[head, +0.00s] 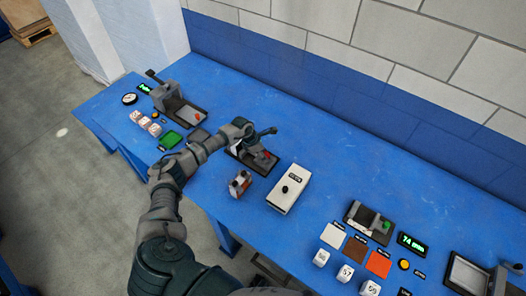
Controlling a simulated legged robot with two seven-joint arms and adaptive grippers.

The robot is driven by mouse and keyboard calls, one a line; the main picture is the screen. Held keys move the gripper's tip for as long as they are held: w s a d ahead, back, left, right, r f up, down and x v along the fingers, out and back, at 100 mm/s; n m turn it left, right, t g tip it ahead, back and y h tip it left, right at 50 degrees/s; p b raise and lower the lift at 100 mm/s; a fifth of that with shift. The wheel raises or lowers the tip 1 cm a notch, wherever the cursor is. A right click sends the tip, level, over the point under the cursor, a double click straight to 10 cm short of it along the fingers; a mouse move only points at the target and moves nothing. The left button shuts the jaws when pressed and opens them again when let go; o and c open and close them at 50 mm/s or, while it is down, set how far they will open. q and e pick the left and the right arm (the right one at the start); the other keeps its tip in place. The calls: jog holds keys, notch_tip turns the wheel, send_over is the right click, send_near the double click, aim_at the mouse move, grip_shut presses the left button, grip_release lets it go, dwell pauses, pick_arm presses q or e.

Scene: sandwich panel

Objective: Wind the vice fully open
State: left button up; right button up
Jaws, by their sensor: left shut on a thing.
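A small grey device on a dark base plate (236,153), which I take to be the vice, stands on the blue bench near the middle of the view. A red part (263,156) shows on it, and a dark handle (268,131) sticks out at its upper right. My left gripper (247,131) is over the back of this device, shut on what looks like its handle. The fingers and arm hide part of the device, so its jaw gap cannot be told. My right gripper is not in view.
A similar grey device with a lever (177,101) stands to the left on the blue bench (320,155). A white box with a black knob (289,188) and a small red-and-grey block (240,184) are close on the right and front. Coloured tiles and several white cubes lie further right.

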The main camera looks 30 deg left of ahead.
pick_arm(q)
jog(key=n+y+p, duration=0.1)
jog(key=n+p, duration=0.1)
jog(key=n+t+y+p, duration=0.1)
jog(key=n+p, duration=0.1)
jog(key=n, duration=0.1)
jog(key=shift+s+d+r+n, duration=0.1)
jog(key=shift+d+r+n, duration=0.1)
jog(key=shift+n, duration=0.1)
jog(key=n+y+p, duration=0.1)
jog(key=n, duration=0.2)
jog(key=shift+n+p, duration=0.3)
jog(key=n, duration=0.1)
jog(key=n+y, duration=0.1)
jog(key=n, duration=0.1)
jog(key=shift+d+f+y, duration=0.15)
jog(key=shift+y, duration=0.15)
jog(key=shift+d+n+g+y+b, duration=0.1)
jog(key=shift+n+g+y+b, duration=0.4)
jog(key=shift+n, duration=1.7)
jog(key=shift+n+y, duration=0.3)
jog(key=o, duration=1.2)
jog(key=shift+c, duration=0.2)
